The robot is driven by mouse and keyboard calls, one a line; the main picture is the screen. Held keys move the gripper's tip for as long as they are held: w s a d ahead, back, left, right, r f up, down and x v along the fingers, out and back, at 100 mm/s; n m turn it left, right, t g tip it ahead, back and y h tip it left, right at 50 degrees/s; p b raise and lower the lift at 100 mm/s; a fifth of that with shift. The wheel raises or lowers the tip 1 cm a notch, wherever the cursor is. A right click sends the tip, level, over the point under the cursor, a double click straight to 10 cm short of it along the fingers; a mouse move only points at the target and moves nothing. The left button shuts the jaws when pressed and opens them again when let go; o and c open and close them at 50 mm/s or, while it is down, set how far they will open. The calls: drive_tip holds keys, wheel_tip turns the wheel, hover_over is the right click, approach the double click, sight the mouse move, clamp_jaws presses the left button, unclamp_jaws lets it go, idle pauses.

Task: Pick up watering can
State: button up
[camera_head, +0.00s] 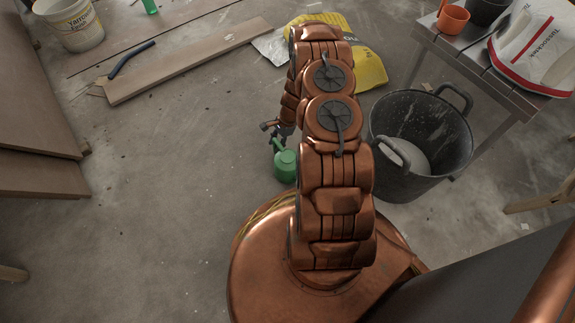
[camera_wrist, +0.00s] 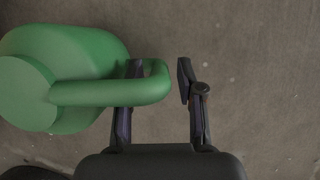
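The green watering can (camera_head: 286,166) stands on the concrete floor, close to my base and partly covered by my arm in the head view. In the wrist view the watering can (camera_wrist: 62,65) fills the left side, with its handle loop reaching right to the fingers. My gripper (camera_wrist: 158,72) is open. Its left finger lies at the handle loop, partly hidden behind it, and its right finger is apart from the handle on the outer side. In the head view my gripper (camera_head: 277,127) is just above the can. I cannot tell whether a finger touches the handle.
A yellow bag (camera_head: 366,68) and a long plank (camera_head: 190,61) lie farther back. The floor left of the can is clear.

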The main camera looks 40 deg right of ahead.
clamp_jaws()
idle(0.5)
